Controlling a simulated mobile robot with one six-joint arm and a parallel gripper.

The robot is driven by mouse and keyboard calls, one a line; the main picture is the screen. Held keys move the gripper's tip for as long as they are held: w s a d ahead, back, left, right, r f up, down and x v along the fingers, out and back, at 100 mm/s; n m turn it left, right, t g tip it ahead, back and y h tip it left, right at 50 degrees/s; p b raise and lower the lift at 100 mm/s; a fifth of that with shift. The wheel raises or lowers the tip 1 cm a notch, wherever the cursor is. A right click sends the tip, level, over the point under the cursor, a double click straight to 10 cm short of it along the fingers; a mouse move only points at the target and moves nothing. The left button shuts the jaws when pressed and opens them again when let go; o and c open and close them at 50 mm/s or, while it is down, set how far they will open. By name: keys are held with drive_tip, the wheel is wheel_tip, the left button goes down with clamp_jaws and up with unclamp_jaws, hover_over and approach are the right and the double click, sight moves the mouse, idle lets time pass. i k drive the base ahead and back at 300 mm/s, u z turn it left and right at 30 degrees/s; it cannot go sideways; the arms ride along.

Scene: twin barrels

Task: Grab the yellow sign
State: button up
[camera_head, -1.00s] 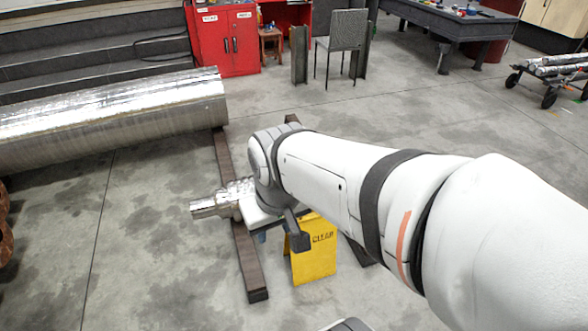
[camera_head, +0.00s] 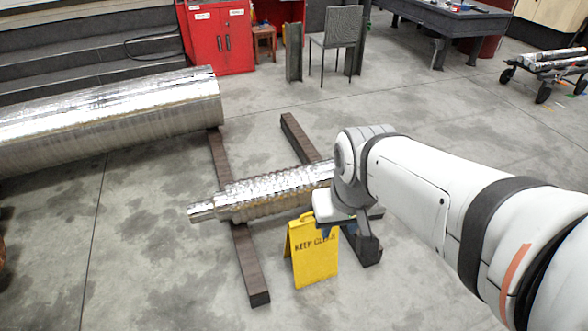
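The yellow sign (camera_head: 315,262) is a folding floor sign with "KEEP CLEAR" lettering, standing upright on the concrete floor in the lower middle of the view. My gripper (camera_head: 345,232) is by the sign's upper right part in the picture and covers the end of its lettering. I cannot tell whether it touches the sign. The wrist and gripper body hide most of the fingers, so their opening does not show.
A ribbed metal shaft (camera_head: 275,190) lies behind the sign across two dark beams, the left beam (camera_head: 247,265) ending beside the sign. A large metal cylinder (camera_head: 110,115) lies at left. A chair (camera_head: 338,38) and red cabinet (camera_head: 218,40) stand behind. Floor at lower left is clear.

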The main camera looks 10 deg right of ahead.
sight(315, 258)
drive_tip(key=u, duration=0.05)
drive_tip(key=i, duration=1)
drive_tip(key=z, duration=0.05)
